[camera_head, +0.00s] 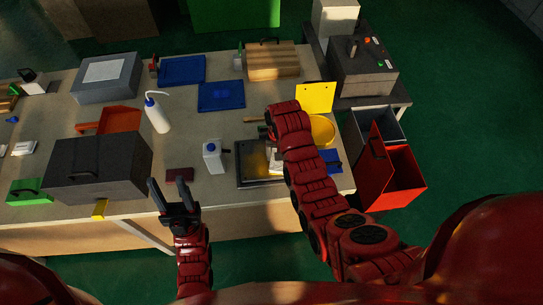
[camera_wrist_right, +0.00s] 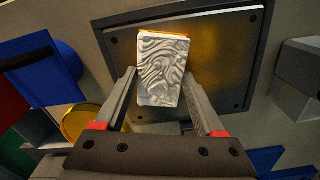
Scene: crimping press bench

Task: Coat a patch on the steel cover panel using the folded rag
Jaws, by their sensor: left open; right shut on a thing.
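The steel cover panel (camera_head: 250,171) is a dark square plate with corner screws, lying near the bench's front right; it also shows in the right wrist view (camera_wrist_right: 232,75). A golden sheen covers part of its middle. The folded rag (camera_wrist_right: 160,70), white with grey wavy lines and a yellow-orange far edge, is between the fingers of my right gripper (camera_wrist_right: 160,82), which is shut on it. The rag is over the panel; I cannot tell whether it touches. In the head view my right arm partly hides both. My left gripper (camera_head: 168,192) is open and empty at the bench's front edge.
A white jug (camera_head: 212,160) stands just left of the panel, and a dark red block (camera_head: 179,175) lies further left. A large grey box (camera_head: 97,168) is at front left. A yellow round dish (camera_head: 322,130) and red bin (camera_head: 388,170) are to the right.

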